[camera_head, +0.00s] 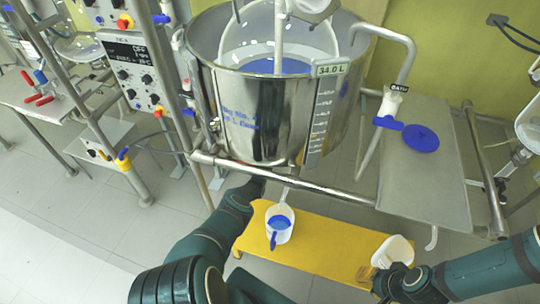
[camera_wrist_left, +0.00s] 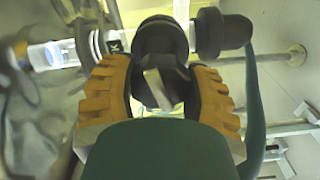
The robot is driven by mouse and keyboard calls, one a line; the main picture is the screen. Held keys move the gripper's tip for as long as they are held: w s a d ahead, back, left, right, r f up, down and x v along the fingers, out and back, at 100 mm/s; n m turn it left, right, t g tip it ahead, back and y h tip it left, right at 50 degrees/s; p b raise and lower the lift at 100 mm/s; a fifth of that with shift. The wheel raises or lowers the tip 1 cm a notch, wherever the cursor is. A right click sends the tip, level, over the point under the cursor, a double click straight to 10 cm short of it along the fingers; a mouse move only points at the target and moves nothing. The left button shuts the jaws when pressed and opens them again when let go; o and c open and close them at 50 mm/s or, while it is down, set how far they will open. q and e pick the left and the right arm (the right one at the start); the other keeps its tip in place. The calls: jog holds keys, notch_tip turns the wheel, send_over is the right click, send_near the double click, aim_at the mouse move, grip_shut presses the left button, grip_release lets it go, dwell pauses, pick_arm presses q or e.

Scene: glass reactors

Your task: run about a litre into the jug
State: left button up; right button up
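A white jug (camera_head: 287,212) with a blue handle stands on the yellow bench below the steel vessel (camera_head: 262,120), with blue liquid inside it. An outlet spout (camera_head: 285,192) hangs over the jug. The vessel holds blue liquid and has a level scale and a "34.0 L" label. My left arm reaches under the vessel, where its gripper is hidden in the head view. In the left wrist view its orange-padded fingers (camera_wrist_left: 160,95) close around a black valve knob (camera_wrist_left: 160,65). My right gripper (camera_head: 370,270) is mostly hidden beside a white container (camera_head: 394,249).
The yellow bench (camera_head: 320,255) has free room between the jug and the white container. A steel frame rail (camera_head: 290,182) crosses in front of the vessel. A control panel (camera_head: 130,70) stands left; a grey side shelf (camera_head: 425,180) holds a blue disc (camera_head: 421,137).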

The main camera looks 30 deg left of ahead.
pick_arm(q)
jog(key=o, duration=0.4)
jog(key=shift+o, duration=0.2)
